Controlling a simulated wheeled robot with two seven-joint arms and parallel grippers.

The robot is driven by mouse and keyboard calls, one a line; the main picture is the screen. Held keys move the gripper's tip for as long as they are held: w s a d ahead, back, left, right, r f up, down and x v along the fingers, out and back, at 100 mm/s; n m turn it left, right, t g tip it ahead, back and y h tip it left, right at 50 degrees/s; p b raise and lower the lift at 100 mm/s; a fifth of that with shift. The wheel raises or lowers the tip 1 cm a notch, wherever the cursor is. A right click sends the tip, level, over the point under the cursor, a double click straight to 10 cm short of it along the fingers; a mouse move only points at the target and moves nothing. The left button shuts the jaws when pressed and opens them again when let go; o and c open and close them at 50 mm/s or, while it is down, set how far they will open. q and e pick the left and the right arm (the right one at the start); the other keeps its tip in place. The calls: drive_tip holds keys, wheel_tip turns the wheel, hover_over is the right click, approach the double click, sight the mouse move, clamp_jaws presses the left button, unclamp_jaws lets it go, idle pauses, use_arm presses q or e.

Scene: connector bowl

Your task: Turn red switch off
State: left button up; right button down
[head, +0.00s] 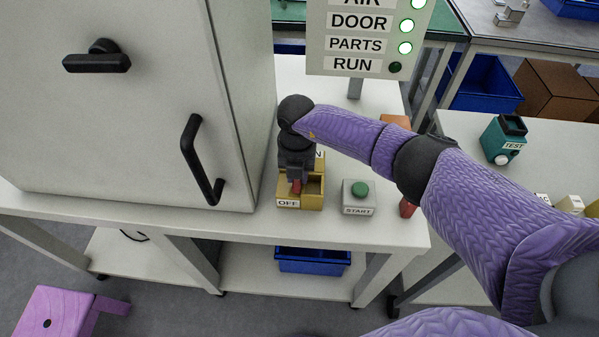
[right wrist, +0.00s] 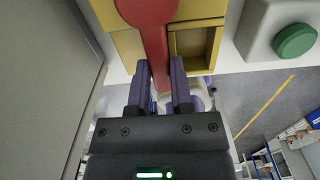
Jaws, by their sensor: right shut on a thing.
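The red switch (right wrist: 148,14) sits on a yellow box (head: 314,200) on the white bench, beside the large grey cabinet. The box has an OFF label (head: 288,203) at its front; a label at the back is mostly hidden by my gripper. My right gripper (head: 296,182) reaches down over the box and is shut on the red lever. In the right wrist view, its two fingers (right wrist: 160,88) stand either side of the narrow part of the lever. The lever is largely hidden in the head view, so its exact tilt is unclear. My left gripper is not in view.
A grey box with a green START button (head: 360,190) stands just right of the yellow box. The cabinet (head: 140,110) with black handles is close on the left. A status panel (head: 358,66) stands behind, its RUN lamp dark and the other visible lamps lit.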

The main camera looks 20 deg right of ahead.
drive_tip(key=c, duration=0.5)
unclamp_jaws()
drive_tip(key=shift+r, duration=0.1)
wheel_tip(320, 180, up, 9)
drive_tip(key=p, duration=0.3)
drive_tip(key=shift+r, duration=0.4)
